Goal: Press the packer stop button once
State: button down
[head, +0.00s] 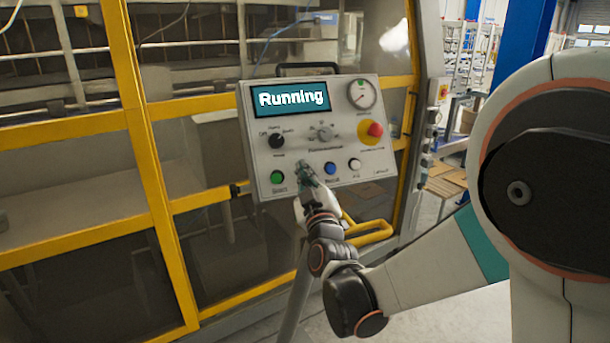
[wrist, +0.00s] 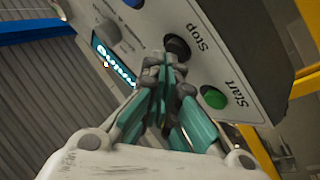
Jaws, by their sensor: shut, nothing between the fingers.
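The control panel (head: 318,128) is a light grey box whose screen (head: 291,97) reads "Running". In the wrist view the black stop button (wrist: 177,46), labelled "Stop", sits beside the green start button (wrist: 213,97). My gripper (wrist: 163,64) is shut and empty, with its fingertips right by the lower left edge of the stop button; I cannot tell whether they touch it. In the head view my gripper (head: 304,168) is in front of the panel's lower row, between the green start button (head: 277,177) and the blue reset button (head: 330,168), and hides the stop button.
A red emergency knob (head: 375,130) on yellow, a gauge (head: 361,94), a black mode selector (head: 277,141), a grey dial (head: 323,132) and a white button (head: 354,164) are also on the panel. The yellow-framed machine guard (head: 150,170) stands behind it.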

jog(key=shift+w+a+f, duration=0.1)
jog(key=shift+w+f, duration=0.05)
jog(key=shift+w, duration=0.05)
dwell(0.3)
jog(key=shift+s, duration=0.15)
jog(key=shift+s+d+r, duration=0.25)
jog(key=shift+s+r, duration=0.15)
jog(key=shift+s, duration=0.1)
jog(key=shift+s+r, duration=0.1)
dwell(0.3)
jog(key=s, duration=0.1)
jog(key=s+d+r+p, duration=0.1)
jog(key=s+r+p, duration=0.1)
jog(key=shift+s+d+r, duration=0.15)
jog(key=shift+s+d, duration=0.2)
jog(key=shift+s, duration=0.05)
dwell(0.5)
